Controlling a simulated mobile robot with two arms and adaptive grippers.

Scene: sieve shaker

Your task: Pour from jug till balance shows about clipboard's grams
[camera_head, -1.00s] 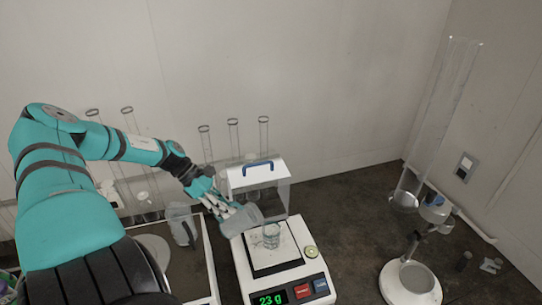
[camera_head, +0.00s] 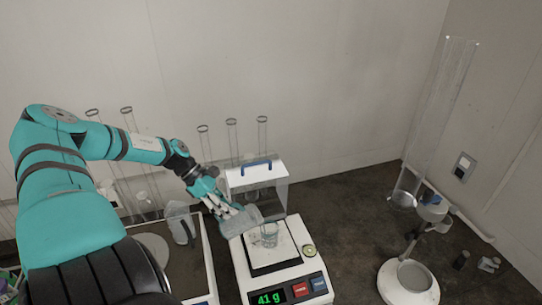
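My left gripper (camera_head: 222,207) is shut on a clear, greyish jug (camera_head: 243,220), which is tilted with its mouth toward a small glass beaker (camera_head: 269,234). The beaker stands on the pan of the white balance (camera_head: 309,271). The balance's green display (camera_head: 268,298) reads 41 g. The jug's mouth is just above and left of the beaker; the stream itself is too small to make out. The clipboard is not in view. My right gripper is not in view.
A white box with a blue handle (camera_head: 257,165) stands behind the balance. A second clear jug (camera_head: 180,223) and a tray are at left. Glass tubes (camera_head: 232,140) stand behind. A tall clear column on a white-based stand (camera_head: 408,284) is at right.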

